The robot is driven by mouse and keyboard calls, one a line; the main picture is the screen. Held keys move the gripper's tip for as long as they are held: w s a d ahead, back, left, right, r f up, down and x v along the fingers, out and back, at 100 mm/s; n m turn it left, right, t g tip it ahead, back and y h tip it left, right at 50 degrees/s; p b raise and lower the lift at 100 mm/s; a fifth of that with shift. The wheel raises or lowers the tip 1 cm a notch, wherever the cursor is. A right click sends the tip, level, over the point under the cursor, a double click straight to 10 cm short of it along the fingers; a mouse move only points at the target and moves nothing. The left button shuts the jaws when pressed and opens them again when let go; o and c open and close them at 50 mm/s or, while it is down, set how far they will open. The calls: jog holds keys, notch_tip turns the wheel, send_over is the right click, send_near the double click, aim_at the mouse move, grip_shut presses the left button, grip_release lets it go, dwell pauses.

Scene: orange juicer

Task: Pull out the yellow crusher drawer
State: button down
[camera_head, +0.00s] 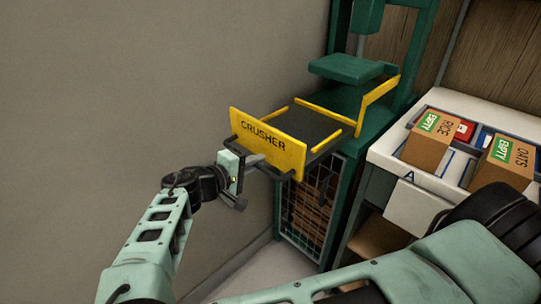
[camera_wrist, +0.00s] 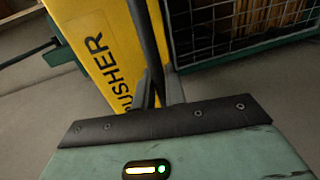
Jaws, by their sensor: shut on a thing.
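The yellow crusher drawer (camera_head: 290,153) has a front panel marked "CRUSHER" and a dark tray behind it with yellow side rails. It extends out from the green machine toward me. My gripper (camera_head: 256,160) is at the lower part of the panel, shut on the dark handle bar in front of it. In the wrist view the yellow panel (camera_wrist: 96,45) fills the upper left, with the dark handle bar (camera_wrist: 147,40) running down between my gripper's fingers (camera_wrist: 160,92). The exact contact of the fingers is partly hidden by the gripper body.
The green machine (camera_head: 346,68) has a press plate above the tray and a wire-mesh cage (camera_head: 312,205) below. To the right, a white table (camera_head: 398,141) carries a RICE box (camera_head: 425,150) and an OATS box (camera_head: 502,170). A bare wall is at the left.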

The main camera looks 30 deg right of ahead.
jog(key=shift+v, duration=0.8)
jog(key=shift+s+f, duration=0.1)
jog(key=shift+f, duration=0.1)
jog(key=c, duration=1.5)
grip_release()
jog(key=shift+c, duration=0.2)
jog(key=b+v, duration=0.2)
jog(key=v, duration=1.5)
jog(key=shift+a, duration=0.2)
